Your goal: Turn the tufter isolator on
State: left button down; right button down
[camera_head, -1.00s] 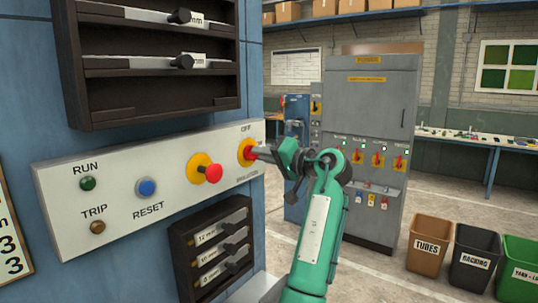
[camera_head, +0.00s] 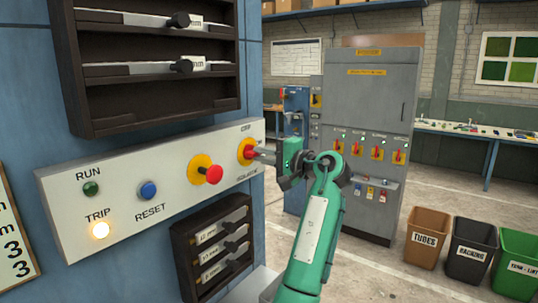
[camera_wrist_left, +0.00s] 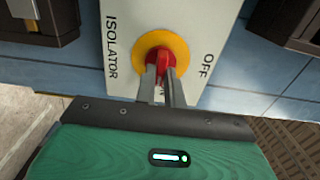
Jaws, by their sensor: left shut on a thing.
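The isolator (camera_head: 243,150) is a red rotary handle on a yellow disc at the right end of the white control panel (camera_head: 130,233). In the left wrist view, the red handle (camera_wrist_left: 161,58) sits between the fingers of my left gripper (camera_head: 264,154), which is shut on it. The word OFF shows to the right of the disc and ISOLATOR to the left; a label behind the fingers is mostly hidden. The TRIP lamp (camera_head: 101,230) glows bright. The RUN lamp (camera_head: 91,189) is dark green. My right gripper is not in view.
A red mushroom button (camera_head: 213,174) and a blue RESET button (camera_head: 148,190) sit left of the isolator. Dark racks (camera_head: 212,246) are fixed above and below the panel. A grey cabinet (camera_head: 370,110) and several bins stand behind on open floor.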

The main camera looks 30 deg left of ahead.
pick_arm(q)
jog(key=shift+r, duration=0.25)
jog(key=c, duration=1.5)
grip_release()
jog(key=shift+w, duration=0.1)
jog(key=shift+f, duration=0.15)
jog(key=shift+d+f, duration=0.15)
jog(key=shift+d, duration=0.15)
jog(key=shift+s+d+b, duration=0.15)
jog(key=shift+d+b, duration=0.8)
jog(key=shift+d, duration=1.3)
jog(key=shift+s+d+b, duration=0.15)
jog(key=shift+d+b, duration=0.85)
jog(key=shift+d, duration=1.2)
jog(key=shift+s+d+b, duration=0.15)
jog(key=shift+d+b, duration=0.8)
jog(key=shift+d, duration=1.3)
